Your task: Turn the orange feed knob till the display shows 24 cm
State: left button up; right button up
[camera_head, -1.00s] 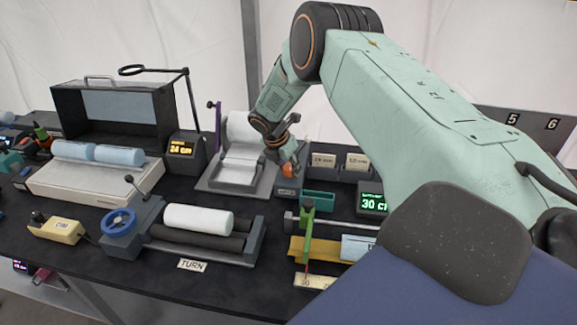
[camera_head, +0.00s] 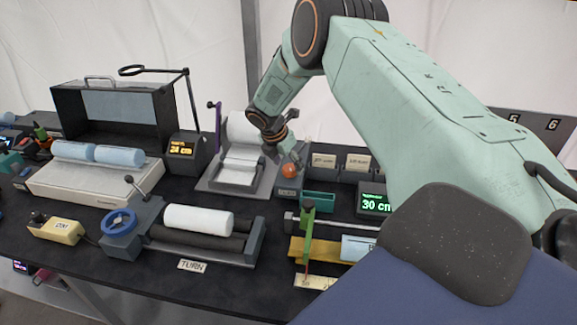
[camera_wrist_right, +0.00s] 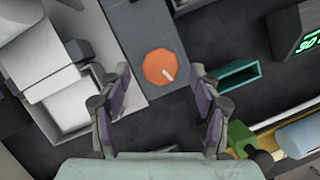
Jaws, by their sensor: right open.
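The orange feed knob (camera_head: 289,170) sits on a dark grey block beside the white roll feeder. The right wrist view shows the knob (camera_wrist_right: 158,66) from above, with a pale pointer mark toward its lower right. My right gripper (camera_head: 283,150) is open and empty, just above the knob and apart from it. In the right wrist view its spread fingertips (camera_wrist_right: 160,76) lie either side of the knob's near edge. My left gripper is not in view.
A green-lit display (camera_head: 375,203) reads 30 cm. An open teal tray (camera_head: 318,202) and a green upright (camera_head: 308,225) stand close to the knob. The white roll feeder (camera_head: 240,165) is on its left. A roller with a blue handwheel (camera_head: 118,222) is in front.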

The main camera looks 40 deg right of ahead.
jog(key=v, duration=1)
jog(key=shift+s+a, duration=0.1)
